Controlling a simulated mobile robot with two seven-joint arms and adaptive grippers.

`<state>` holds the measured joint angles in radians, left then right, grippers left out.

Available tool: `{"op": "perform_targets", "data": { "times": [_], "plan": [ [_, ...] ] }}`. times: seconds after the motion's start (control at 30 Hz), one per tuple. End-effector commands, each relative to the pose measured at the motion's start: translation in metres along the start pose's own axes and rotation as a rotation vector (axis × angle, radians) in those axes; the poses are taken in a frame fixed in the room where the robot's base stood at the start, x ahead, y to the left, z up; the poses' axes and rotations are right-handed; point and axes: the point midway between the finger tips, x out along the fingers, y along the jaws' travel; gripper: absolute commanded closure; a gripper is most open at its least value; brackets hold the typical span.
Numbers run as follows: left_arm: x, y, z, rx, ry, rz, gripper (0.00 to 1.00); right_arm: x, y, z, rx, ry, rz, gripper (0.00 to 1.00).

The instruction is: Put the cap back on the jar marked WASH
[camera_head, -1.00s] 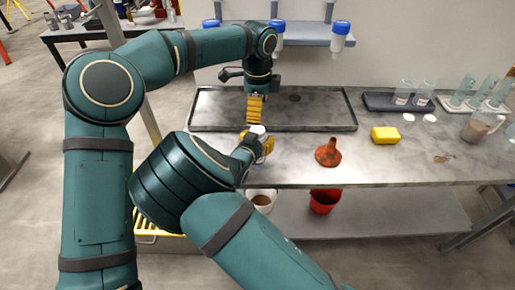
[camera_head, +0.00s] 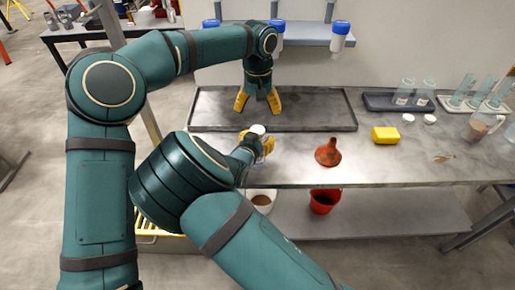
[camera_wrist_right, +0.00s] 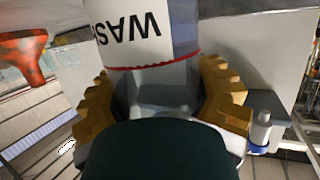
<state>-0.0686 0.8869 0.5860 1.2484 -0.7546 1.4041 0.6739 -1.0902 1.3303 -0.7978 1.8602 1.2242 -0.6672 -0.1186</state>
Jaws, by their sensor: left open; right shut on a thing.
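The jar marked WASH (camera_wrist_right: 150,40) is between the yellow fingers of my right gripper (camera_wrist_right: 160,95) in the right wrist view; part of its lettering shows upside down, above a red line. In the head view my right gripper (camera_head: 258,146) is shut on it at the bench's front edge, the jar mostly hidden. A white, cap-like top (camera_head: 258,129) shows at the jar's upper end; how it is seated cannot be told. My left gripper (camera_head: 258,104) is open and empty just above it, pointing down, fingers spread. Two white caps (camera_head: 430,119) lie on the bench at the right.
A dark metal tray (camera_head: 335,127) lies behind the jar.

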Motion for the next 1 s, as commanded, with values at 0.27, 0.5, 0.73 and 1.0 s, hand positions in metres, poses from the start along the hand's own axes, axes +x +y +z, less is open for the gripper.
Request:
{"op": "perform_targets", "data": {
  "times": [0.27,0.5,0.73,1.0],
  "plan": [
    [0.000,0.000,0.000,-0.094,-0.001,0.000,0.24,0.000,0.000,0.000,0.000,-0.001,0.000,1.00],
    [0.000,0.000,0.000,-0.092,-0.001,0.000,0.24,0.000,0.000,0.000,0.000,-0.001,0.000,1.00],
    [0.018,-0.001,0.000,-0.091,-0.003,-0.001,0.24,0.000,0.000,0.000,0.000,0.000,0.000,1.00],
    [0.058,0.000,0.000,-0.091,-0.003,0.000,0.24,0.000,0.000,0.000,0.000,0.000,0.000,1.00]
  ]
}}
